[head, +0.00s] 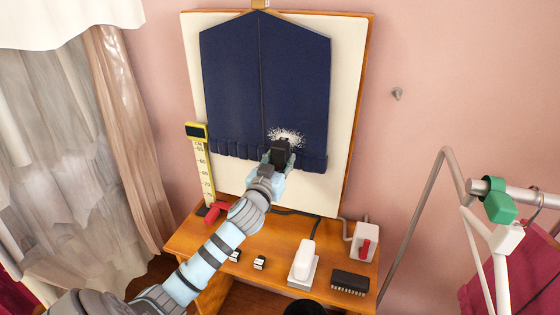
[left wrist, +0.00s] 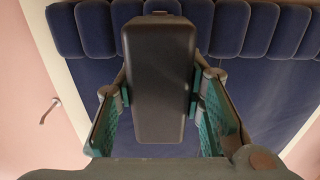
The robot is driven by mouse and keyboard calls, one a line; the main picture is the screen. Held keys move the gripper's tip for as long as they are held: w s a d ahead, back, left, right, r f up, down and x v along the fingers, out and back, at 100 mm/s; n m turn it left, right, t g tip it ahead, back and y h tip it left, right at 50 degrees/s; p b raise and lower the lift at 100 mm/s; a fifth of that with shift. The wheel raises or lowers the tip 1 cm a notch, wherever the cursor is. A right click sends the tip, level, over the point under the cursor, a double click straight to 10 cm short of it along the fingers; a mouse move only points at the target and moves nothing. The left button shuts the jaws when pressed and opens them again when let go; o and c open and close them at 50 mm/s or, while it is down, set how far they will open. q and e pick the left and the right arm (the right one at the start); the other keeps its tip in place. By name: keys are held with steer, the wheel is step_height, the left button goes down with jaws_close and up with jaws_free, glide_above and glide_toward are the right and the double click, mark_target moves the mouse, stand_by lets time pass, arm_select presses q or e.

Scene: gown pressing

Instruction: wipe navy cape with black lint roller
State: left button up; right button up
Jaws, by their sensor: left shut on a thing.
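The navy cape (head: 235,75) hangs flat on an upright cream board with a wooden edge. A patch of white lint (head: 287,137) lies on its lower right part. My left gripper (head: 277,160) is shut on the black lint roller (head: 281,151), which is in front of the cape just below the lint. I cannot tell whether the roller touches the cloth. In the left wrist view the roller (left wrist: 160,80) sits between both fingers, with the cape's scalloped hem (left wrist: 250,28) behind it. My right gripper is not in view.
A wooden table (head: 190,240) stands below the board. It holds a white iron-like thing (head: 304,260), a black brush (head: 350,282), a white box with a red switch (head: 364,242) and small clips. A yellow measuring stand (head: 202,165) is left of the cape. A metal rack (head: 440,160) stands right.

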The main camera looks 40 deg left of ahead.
arm_select(q)
steer(key=shift+w+a, duration=0.1)
steer(key=shift+w, duration=0.25)
steer(key=a, duration=0.1)
steer(key=s+a, duration=0.1)
steer(key=a+b, duration=0.1)
steer(key=a, duration=0.1)
steer(key=shift+s+a+r, duration=0.1)
steer(key=shift+s, duration=0.15)
stand_by(0.4)
steer(key=shift+w+d+p, duration=0.2)
steer(key=shift+w+d, duration=0.05)
steer(key=shift+d, duration=0.5)
steer(key=shift+w+d+p, duration=0.15)
steer(key=shift+w+d, duration=0.05)
steer(key=shift+d, duration=0.5)
steer(key=shift+w+d+p, duration=0.2)
steer(key=shift+w+d, duration=0.05)
steer(key=shift+d, duration=0.5)
